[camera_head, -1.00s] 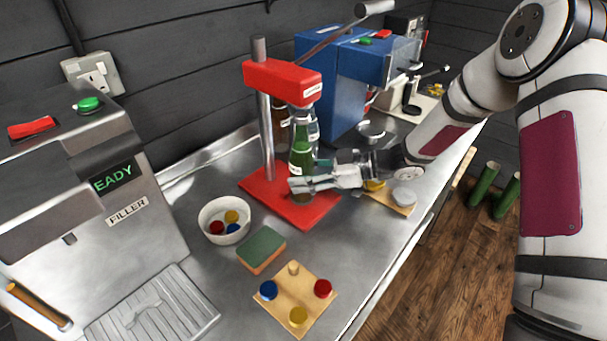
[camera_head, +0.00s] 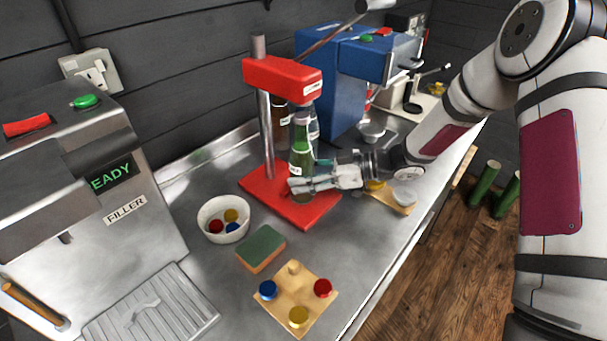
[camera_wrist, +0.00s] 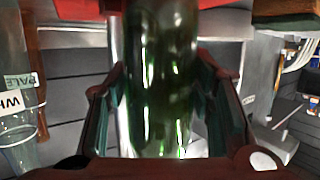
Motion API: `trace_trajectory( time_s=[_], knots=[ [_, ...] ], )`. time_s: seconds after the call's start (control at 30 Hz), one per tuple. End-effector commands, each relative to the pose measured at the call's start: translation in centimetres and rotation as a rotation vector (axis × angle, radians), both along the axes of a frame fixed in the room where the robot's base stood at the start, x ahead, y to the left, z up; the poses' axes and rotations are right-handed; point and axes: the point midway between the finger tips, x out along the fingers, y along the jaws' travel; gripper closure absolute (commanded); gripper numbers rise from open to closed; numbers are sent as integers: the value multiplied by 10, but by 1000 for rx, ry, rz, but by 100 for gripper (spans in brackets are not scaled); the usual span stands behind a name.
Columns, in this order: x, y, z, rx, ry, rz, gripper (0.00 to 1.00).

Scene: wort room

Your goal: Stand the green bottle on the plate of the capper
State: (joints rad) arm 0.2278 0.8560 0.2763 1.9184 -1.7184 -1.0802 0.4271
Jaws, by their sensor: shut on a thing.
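The green bottle (camera_head: 301,156) stands upright over the red base plate (camera_head: 306,212) of the capper (camera_head: 283,77), below its red head. My gripper (camera_head: 300,184) is shut on the lower part of the bottle, coming in from the right. The green bottle (camera_wrist: 160,75) also fills the middle of the wrist view, between my two fingers. The fingers hide part of the bottle's foot, so I cannot tell whether it touches the plate.
Brown and clear bottles stand behind the capper; a clear one (camera_wrist: 14,100) shows in the wrist view. A white bowl of caps (camera_head: 223,219), a sponge (camera_head: 260,248) and a wooden cap board (camera_head: 296,293) lie in front. The filler (camera_head: 90,210) is at left, a blue machine (camera_head: 345,75) behind.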

Motion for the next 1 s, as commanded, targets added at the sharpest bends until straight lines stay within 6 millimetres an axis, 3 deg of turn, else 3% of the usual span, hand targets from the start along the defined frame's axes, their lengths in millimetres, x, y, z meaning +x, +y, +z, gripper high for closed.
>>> trace_trajectory(
  time_s=[0.17, 0.2, 0.3, 0.7, 1.0],
  knots=[
    [0, 0, 1, 2, -1, 0, 70],
    [0, 0, 1, 2, -1, 0, 47],
    [0, 0, 1, 2, -1, 0, 28],
    [0, -5, 1, -2, 0, -1, 28],
    [-5, -55, 17, -1, -2, -4, 28]
  ],
)
